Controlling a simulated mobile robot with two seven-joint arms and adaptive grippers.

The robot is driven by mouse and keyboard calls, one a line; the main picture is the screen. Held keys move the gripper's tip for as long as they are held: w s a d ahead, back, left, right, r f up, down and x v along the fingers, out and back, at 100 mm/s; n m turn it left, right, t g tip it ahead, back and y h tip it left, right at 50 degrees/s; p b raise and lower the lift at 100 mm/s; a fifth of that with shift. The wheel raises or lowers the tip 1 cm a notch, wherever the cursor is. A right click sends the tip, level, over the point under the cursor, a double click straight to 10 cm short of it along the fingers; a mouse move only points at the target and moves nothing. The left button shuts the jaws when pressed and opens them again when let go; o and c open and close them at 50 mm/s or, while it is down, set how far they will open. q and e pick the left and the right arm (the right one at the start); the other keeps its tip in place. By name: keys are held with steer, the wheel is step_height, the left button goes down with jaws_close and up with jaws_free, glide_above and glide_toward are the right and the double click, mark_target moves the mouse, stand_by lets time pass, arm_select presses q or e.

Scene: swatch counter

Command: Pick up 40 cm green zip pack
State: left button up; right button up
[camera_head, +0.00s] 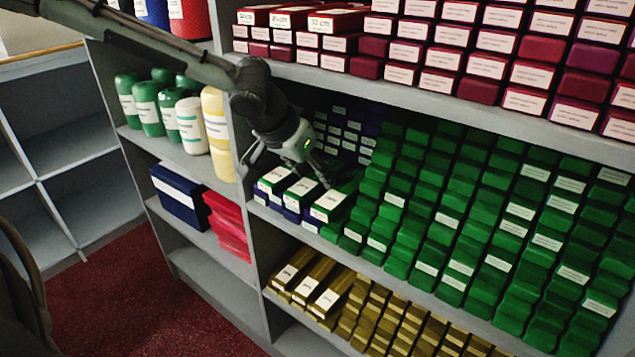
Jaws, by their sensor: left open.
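Three green packs with white top labels stand at the left front of the middle shelf: a left one (273,178), a middle one (301,190) and a right one (332,203). The print on their labels is too small to read, so I cannot tell which is the 40 cm green zip pack. My left gripper (287,174) reaches in from the upper left and is open, its fingers spread over these packs. The right fingertip is close to the right pack; I cannot tell whether it touches. Nothing shows between the fingers. My right gripper is not in view.
Stacked green packs (480,215) fill the shelf to the right. Red packs (485,67) crowd the shelf above, whose edge overhangs. Gold packs (322,284) are below. An upright divider (245,120) separates green and white bottles (146,108) and a blue box (182,197) on the left.

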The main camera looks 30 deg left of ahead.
arm_select(q)
steer(key=c, duration=0.9)
steer(key=shift+r, duration=0.1)
